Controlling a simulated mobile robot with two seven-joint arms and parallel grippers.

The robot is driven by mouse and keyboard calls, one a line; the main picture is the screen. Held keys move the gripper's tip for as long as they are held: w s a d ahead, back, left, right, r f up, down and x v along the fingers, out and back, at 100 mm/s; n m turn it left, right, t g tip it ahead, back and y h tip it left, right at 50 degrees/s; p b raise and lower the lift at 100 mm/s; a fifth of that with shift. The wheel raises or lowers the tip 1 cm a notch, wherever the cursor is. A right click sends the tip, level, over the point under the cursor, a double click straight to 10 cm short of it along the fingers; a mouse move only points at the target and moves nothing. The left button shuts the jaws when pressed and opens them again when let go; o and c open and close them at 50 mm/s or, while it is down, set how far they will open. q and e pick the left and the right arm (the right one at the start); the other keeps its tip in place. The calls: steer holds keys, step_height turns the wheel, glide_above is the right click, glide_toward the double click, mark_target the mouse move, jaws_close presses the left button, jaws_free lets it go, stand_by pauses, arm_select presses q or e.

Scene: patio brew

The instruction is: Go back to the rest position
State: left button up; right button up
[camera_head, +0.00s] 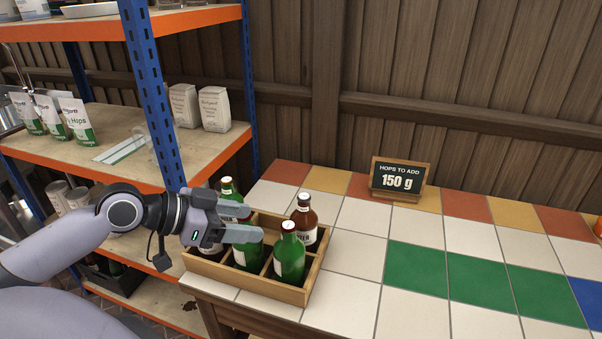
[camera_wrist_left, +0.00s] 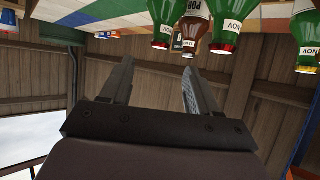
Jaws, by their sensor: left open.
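My left gripper (camera_head: 257,222) is open over the wooden crate (camera_head: 295,296) at the left end of the tiled counter. Its fingers cross in front of some bottles and partly hide them. The crate holds several upright bottles, among them a green bottle (camera_head: 289,259) at the front and a brown bottle (camera_head: 304,218) behind it. Another green bottle (camera_head: 227,186) stands at the back left. In the left wrist view the open gripper (camera_wrist_left: 158,70) shows nothing held between its fingers. Bottles, such as a brown one (camera_wrist_left: 195,22), appear upside down there. My right gripper is not in view.
A shelf rack with a blue post (camera_head: 150,95) stands left of the counter, close to my left arm. It carries hops pouches (camera_head: 78,120) and white bags (camera_head: 214,110). A small sign (camera_head: 399,178) reads 150 g. The counter's tiled middle (camera_head: 415,315) is clear.

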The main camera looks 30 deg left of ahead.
arm_select(q)
steer(key=s+d+f+n+g+y, duration=0.2)
steer(key=s+d+f+g+y, duration=0.1)
steer(key=s+d+f, duration=0.45)
steer(key=s+d+f+n+g+y, duration=0.2)
steer(key=s+d+f+g+y, duration=0.15)
steer(key=s+f, duration=0.65)
steer(key=w+d+f+t+h, duration=0.2)
steer(key=w+f+t, duration=0.4)
steer(key=f, duration=0.3)
steer(key=shift+w+d+f+t, duration=0.35)
steer(key=shift+w+d+f, duration=0.05)
steer(key=shift+w, duration=0.3)
